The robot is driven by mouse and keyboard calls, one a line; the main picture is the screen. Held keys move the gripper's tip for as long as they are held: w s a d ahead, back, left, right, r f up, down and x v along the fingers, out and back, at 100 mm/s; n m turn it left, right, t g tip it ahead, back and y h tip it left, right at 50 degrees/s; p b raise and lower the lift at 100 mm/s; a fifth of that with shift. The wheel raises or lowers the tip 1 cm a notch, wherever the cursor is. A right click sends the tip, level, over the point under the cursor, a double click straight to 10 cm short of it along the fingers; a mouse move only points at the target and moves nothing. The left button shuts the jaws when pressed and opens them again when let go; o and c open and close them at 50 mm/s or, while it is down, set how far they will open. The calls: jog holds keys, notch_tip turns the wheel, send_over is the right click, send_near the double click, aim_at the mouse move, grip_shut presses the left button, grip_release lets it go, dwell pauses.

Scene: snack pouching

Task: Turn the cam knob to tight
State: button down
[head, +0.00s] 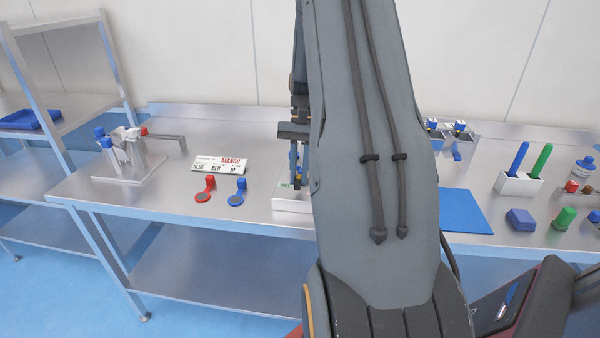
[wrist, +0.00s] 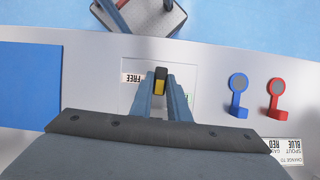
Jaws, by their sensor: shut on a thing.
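The cam knob (wrist: 160,80), black with a yellow part, stands on a white plate (wrist: 188,76). In the wrist view my gripper (wrist: 163,88) is shut on it, one finger on each side. A label reading FREE (wrist: 133,78) lies just left of the knob in the wrist view. The knob's exact turn is hard to tell.
A blue mat (head: 466,211) lies right. A fixture (head: 128,160) stands far left. A white holder (head: 519,183) has blue and green sticks.

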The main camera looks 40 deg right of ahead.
jog(key=shift+w+n, duration=0.1)
jog(key=shift+n, duration=0.3)
jog(key=c, duration=1.7)
grip_release()
jog(key=shift+r, duration=0.1)
jog(key=shift+b+v, duration=1.2)
jog(key=shift+v, duration=2.65)
jog(key=shift+w+a, duration=0.1)
jog(key=shift+a, duration=0.1)
